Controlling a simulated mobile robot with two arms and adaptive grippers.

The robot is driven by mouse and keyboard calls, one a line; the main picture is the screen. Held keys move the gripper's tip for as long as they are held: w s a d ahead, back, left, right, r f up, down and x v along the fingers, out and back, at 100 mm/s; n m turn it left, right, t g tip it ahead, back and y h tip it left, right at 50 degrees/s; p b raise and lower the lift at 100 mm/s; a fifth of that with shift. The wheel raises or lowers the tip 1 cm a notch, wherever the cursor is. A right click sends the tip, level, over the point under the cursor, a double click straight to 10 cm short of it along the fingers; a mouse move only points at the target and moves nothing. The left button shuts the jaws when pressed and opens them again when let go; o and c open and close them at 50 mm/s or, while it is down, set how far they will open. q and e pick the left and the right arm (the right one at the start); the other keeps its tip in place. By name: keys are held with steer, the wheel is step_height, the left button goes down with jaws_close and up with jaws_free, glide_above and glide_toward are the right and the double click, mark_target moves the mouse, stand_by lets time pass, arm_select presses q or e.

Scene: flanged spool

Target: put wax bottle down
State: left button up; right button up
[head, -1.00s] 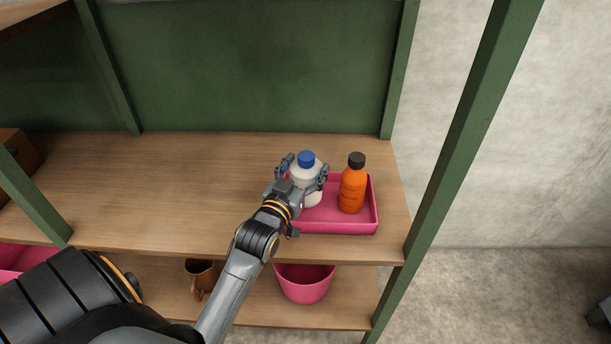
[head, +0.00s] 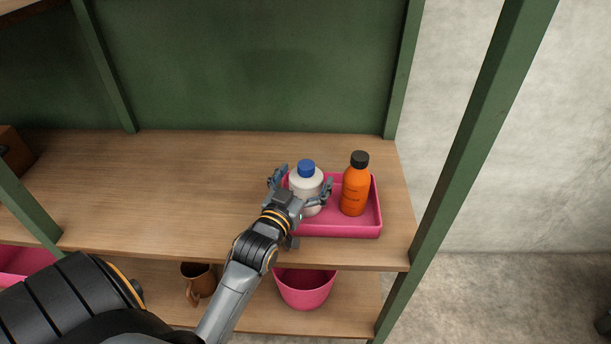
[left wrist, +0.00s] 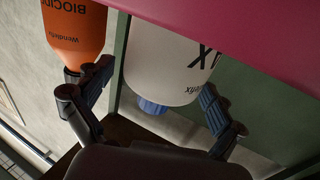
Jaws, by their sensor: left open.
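The wax bottle (head: 306,180) is white with a blue cap. It stands upright in the left part of a pink tray (head: 340,231), and its base is partly hidden by my gripper and the tray's front wall. My left gripper (head: 303,184) is open, with one finger on each side of the bottle. In the left wrist view the picture is upside down. The white bottle (left wrist: 168,62) with black lettering shows between the spread fingers of my gripper (left wrist: 152,103), and the tray's pink wall (left wrist: 240,30) crosses the top. My right gripper is out of view.
An orange bottle (head: 355,191) with a black cap stands in the tray's right part, close beside the wax bottle. A brown mug (head: 197,281) and pink bin (head: 305,288) sit below.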

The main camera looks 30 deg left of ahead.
arm_select(q)
steer(key=shift+r, duration=0.15)
steer(key=s+d+p, duration=0.2)
steer(key=s+p, duration=0.1)
steer(key=s, duration=0.8)
steer(key=shift+s, duration=0.4)
